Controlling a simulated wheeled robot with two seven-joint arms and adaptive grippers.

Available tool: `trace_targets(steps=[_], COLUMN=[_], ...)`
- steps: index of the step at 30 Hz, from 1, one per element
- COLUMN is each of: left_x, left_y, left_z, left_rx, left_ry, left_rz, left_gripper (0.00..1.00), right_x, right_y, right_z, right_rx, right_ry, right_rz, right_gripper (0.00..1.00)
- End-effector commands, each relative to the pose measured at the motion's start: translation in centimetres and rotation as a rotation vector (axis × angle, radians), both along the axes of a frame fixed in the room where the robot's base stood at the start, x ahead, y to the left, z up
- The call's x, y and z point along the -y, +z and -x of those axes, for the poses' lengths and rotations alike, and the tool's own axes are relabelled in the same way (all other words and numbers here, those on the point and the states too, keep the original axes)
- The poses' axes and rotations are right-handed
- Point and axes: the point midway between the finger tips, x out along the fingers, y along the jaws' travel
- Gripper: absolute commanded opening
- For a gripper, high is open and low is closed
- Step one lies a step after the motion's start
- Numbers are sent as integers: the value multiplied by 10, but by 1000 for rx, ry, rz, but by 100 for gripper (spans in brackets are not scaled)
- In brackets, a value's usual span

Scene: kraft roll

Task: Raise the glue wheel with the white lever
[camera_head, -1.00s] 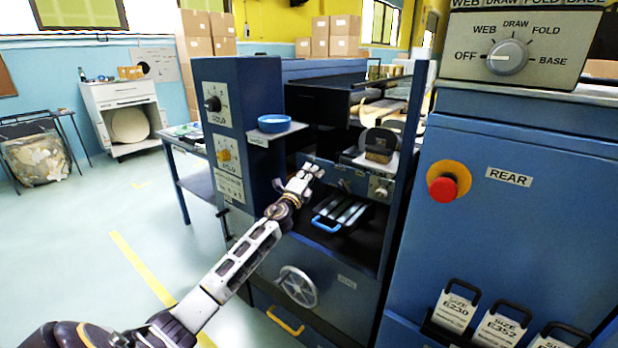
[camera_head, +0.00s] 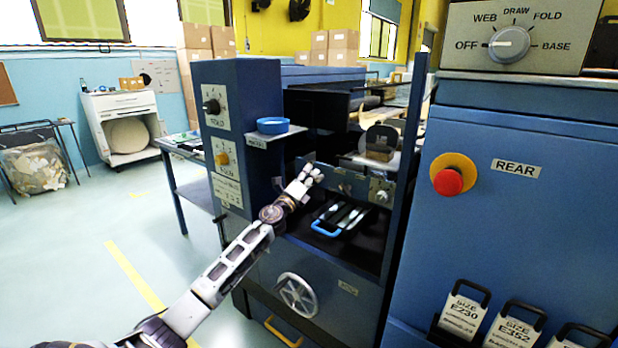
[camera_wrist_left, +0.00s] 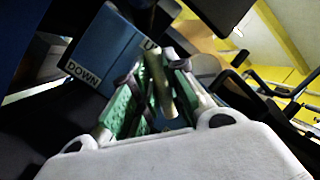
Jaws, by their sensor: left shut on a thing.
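My left gripper (camera_head: 306,178) reaches into the open bay of the blue machine, right of its control column. In the left wrist view its green-padded fingers (camera_wrist_left: 157,82) are shut on a pale, rod-like lever (camera_wrist_left: 161,88). The lever stands in front of a blue block (camera_wrist_left: 104,50) labelled DOWN on its left and UP, partly covered, on its right. In the head view the lever is hidden by the gripper. A dark disc (camera_head: 382,134) in the bay may be the glue wheel; I cannot tell surely. My right gripper is not in view.
A blue dish (camera_head: 272,126) sits on a small shelf above the gripper. A blue-handled tray (camera_head: 342,218) lies below it to the right. A handwheel (camera_head: 297,295) is on the lower front. A red stop button (camera_head: 448,182) is on the right cabinet. The left floor is largely clear.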

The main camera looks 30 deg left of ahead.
Motion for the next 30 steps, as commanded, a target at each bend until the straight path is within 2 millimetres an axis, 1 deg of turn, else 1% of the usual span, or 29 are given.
trace_targets(steps=[7, 8, 12, 13, 23, 30], left_x=[2, 2, 1, 1, 0, 0], left_y=[-2, -2, -1, -1, 0, -3], left_z=[0, 0, 0, 0, 0, 5], left_rx=[-3, -3, -2, -2, -1, -1], left_ry=[-2, -2, -1, -1, -1, 1], left_rz=[-9, -9, -7, -7, -3, -3], left_gripper=[0, 17, 35, 36, 36, 36], right_x=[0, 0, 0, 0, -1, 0], right_y=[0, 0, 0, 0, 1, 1], right_z=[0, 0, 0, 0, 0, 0], right_rx=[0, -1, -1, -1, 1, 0], right_ry=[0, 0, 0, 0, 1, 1], right_rz=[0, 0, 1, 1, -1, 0], right_gripper=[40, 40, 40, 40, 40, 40])
